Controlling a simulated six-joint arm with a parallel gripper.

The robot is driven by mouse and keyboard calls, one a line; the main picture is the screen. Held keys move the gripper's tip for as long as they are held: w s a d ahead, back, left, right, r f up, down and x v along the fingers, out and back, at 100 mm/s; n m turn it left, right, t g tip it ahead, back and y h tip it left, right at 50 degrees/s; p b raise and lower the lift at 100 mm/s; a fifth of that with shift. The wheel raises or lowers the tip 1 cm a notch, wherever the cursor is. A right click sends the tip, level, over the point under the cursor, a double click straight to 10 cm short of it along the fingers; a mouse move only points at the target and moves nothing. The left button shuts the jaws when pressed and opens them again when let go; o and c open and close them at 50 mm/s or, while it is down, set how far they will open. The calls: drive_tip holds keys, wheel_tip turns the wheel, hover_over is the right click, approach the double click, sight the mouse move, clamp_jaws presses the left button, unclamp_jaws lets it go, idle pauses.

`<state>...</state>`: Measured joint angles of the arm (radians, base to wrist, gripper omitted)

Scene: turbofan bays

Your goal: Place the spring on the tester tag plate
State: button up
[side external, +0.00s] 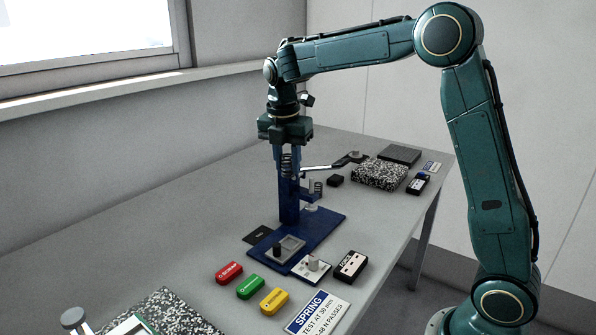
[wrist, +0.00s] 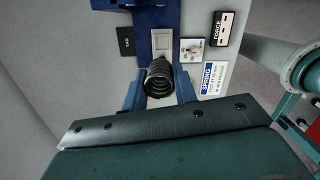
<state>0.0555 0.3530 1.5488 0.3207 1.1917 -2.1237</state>
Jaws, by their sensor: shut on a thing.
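The spring (side external: 287,163) is a dark coil held upright between the blue fingers of my gripper (side external: 287,158). In the wrist view the spring (wrist: 160,82) sits between the two fingertips (wrist: 159,88), its open end facing the camera. My gripper is shut on it, high above the bench, in front of or beside the blue tester column (side external: 289,203); the exact depth is unclear. A small black plate with faint lettering, apparently the tag plate (side external: 258,235), lies flat left of the tester's blue base (side external: 325,228). It also shows in the wrist view (wrist: 126,40), bare.
The tester has a lever (side external: 322,167) and a grey square pad (side external: 291,243). A speckled block (side external: 379,174) stands behind.

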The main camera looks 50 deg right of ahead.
drive_tip(key=w+f+n, duration=0.1)
drive_tip(key=w+n, duration=0.3)
drive_tip(key=w, duration=0.6)
drive_tip(key=shift+w+f+n+t, duration=0.2)
drive_tip(key=shift+f+n+t, duration=0.05)
drive_tip(key=shift+n+t, duration=0.05)
hover_over(260, 235)
wheel_tip(260, 235, down, 16)
drive_tip(key=shift+a+r, duration=0.1)
idle(0.3)
drive_tip(key=shift+f, duration=2.1)
drive_tip(key=shift+f, duration=0.2)
drive_tip(key=o, duration=1)
